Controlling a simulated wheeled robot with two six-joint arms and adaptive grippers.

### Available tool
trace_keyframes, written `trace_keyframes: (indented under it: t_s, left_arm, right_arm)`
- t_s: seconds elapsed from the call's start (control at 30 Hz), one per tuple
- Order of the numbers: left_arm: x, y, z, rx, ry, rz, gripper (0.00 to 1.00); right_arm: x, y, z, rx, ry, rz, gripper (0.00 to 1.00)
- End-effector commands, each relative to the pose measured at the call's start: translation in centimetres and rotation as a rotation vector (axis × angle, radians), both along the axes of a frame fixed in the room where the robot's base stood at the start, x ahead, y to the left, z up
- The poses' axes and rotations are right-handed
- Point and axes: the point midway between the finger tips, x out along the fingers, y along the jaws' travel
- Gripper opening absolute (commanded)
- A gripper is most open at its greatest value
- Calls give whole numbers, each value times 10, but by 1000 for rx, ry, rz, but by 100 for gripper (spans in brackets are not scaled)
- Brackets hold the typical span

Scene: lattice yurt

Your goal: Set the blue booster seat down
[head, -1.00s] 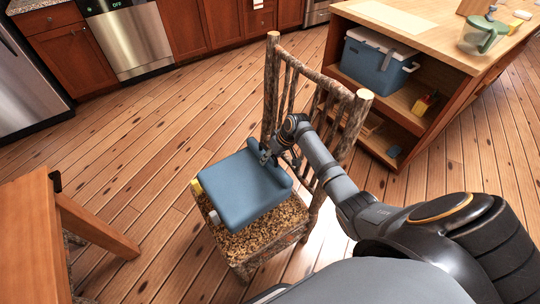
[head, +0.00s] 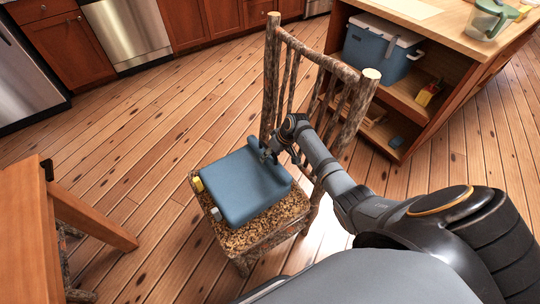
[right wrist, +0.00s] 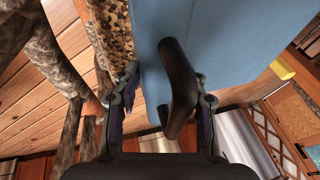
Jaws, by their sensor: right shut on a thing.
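The blue booster seat (head: 243,188) is over the speckled seat of a rustic log chair (head: 268,231), with its raised back edge toward the chair's slatted back. It looks nearly level; whether its underside fully touches the chair seat is hidden. My right gripper (head: 268,153) is at that raised edge, shut on the booster seat. In the right wrist view, my right gripper's fingers (right wrist: 166,98) are on either side of a dark curved part, with the blue booster seat (right wrist: 225,35) filling the space beyond. My left gripper is not in view.
A wooden table (head: 28,235) stands at the left. A kitchen island (head: 425,110) with a blue cooler (head: 380,50) on its shelf is behind the chair at right. Cabinets and a dishwasher (head: 128,33) line the back. The plank floor left of the chair is clear.

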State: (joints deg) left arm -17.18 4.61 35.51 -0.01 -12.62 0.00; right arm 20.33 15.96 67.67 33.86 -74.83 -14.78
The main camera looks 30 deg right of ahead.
Motion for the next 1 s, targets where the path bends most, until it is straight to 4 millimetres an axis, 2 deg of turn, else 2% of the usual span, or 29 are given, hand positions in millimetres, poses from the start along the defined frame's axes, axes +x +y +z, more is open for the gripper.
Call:
trace_keyframes:
  t_s: [0.5, 0.53, 0.6, 0.7, 1.0]
  left_arm:
    - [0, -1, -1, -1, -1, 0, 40]
    - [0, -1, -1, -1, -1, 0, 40]
    - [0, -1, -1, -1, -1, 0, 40]
    - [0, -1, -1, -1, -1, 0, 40]
    - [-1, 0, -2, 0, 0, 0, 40]
  right_arm:
    - [2, 1, -1, 5, -5, 0, 0]
    - [2, 1, -1, 5, -5, 0, 46]
    - [2, 1, -1, 4, -5, 0, 55]
    - [1, 1, -1, 2, -3, 0, 69]
    - [-2, -1, -5, -2, 5, 0, 70]
